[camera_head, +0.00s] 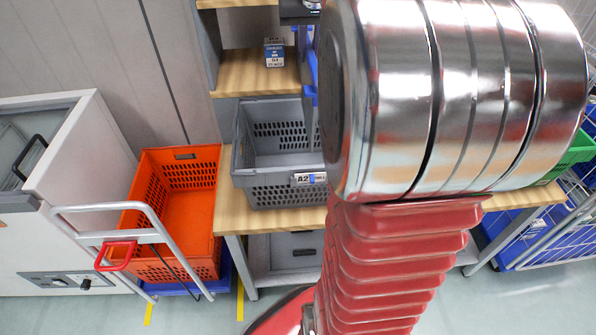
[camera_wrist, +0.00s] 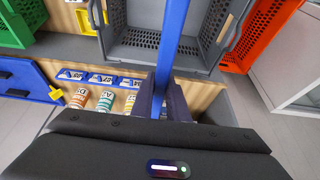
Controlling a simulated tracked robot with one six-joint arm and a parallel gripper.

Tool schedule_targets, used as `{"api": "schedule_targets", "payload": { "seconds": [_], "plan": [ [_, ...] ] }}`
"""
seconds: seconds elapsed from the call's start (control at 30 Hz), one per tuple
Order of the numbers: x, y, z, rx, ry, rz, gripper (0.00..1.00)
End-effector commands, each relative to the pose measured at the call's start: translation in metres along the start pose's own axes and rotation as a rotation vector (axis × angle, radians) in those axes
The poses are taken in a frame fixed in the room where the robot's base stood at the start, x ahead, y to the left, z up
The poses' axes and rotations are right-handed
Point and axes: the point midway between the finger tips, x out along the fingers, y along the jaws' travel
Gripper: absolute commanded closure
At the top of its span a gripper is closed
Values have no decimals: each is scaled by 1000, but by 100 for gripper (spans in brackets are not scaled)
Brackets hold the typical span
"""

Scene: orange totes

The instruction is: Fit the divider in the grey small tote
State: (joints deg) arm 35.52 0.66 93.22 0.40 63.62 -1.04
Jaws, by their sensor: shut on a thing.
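The grey small tote (camera_head: 277,192), with a label reading A2, stands on the wooden bench in the head view. It is open at the top, and its right part is hidden behind my arm. It also shows in the wrist view (camera_wrist: 140,56). My gripper (camera_wrist: 163,98) is shut on the blue divider (camera_wrist: 175,40), a thin upright-looking strip that crosses in front of the tote in the wrist view. In the head view a piece of the divider (camera_head: 312,78) shows beside my arm, near the tote's right part. Whether it touches the tote cannot be told.
An orange tote (camera_head: 150,190) stands left of the bench on a cart with a metal handle (camera_head: 150,208). A small blue and white box (camera_head: 275,55) sits on the shelf behind. Labelled tubes (camera_wrist: 105,100) and a green crate (camera_wrist: 15,30) are left in the wrist view.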

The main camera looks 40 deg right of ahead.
Motion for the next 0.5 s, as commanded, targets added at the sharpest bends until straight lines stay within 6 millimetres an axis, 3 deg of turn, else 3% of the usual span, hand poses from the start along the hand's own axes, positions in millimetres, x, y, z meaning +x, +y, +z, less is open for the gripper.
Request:
{"api": "schedule_targets", "payload": {
  "seconds": [0.5],
  "plan": [
    [69,2,30,4,-1,2,100]
  ]
}}
